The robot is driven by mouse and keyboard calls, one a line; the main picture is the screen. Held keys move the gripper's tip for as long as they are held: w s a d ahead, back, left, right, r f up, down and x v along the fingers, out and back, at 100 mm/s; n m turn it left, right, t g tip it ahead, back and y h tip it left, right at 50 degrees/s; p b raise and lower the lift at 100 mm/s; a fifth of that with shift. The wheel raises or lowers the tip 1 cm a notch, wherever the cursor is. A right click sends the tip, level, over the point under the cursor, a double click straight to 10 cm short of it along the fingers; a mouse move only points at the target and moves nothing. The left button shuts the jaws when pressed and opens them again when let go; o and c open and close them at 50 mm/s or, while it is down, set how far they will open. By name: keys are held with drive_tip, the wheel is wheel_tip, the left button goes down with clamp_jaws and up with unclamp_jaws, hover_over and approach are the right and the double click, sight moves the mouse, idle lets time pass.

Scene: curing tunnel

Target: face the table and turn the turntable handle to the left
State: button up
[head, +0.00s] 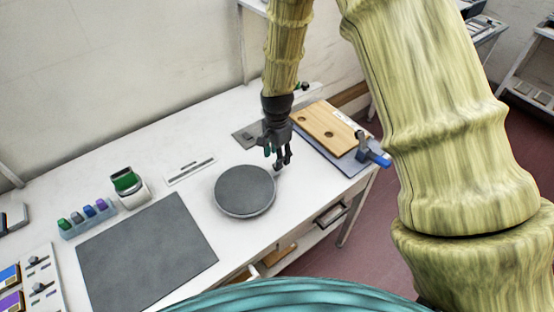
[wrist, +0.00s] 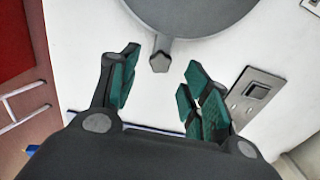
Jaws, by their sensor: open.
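The turntable is a round dark grey disc (head: 245,190) on the white table (head: 190,210); part of it shows at the top of the wrist view (wrist: 190,14). Its handle (wrist: 159,62) is a short grey stub with a wider end, sticking out from the rim towards my gripper. My gripper (head: 281,161) is beside the turntable's right, far side in the head view. In the wrist view the fingers (wrist: 158,78) are spread and empty, with the handle end ahead of and between them. In the head view the handle is mostly hidden by the fingers.
A dark mat (head: 147,250), a coloured-block rack (head: 88,217) and a green-topped container (head: 128,186) are to the left. The wall runs behind.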

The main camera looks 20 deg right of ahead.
drive_tip(key=shift+f+p, duration=0.5)
drive_tip(key=shift+f, duration=1.3)
clamp_jaws()
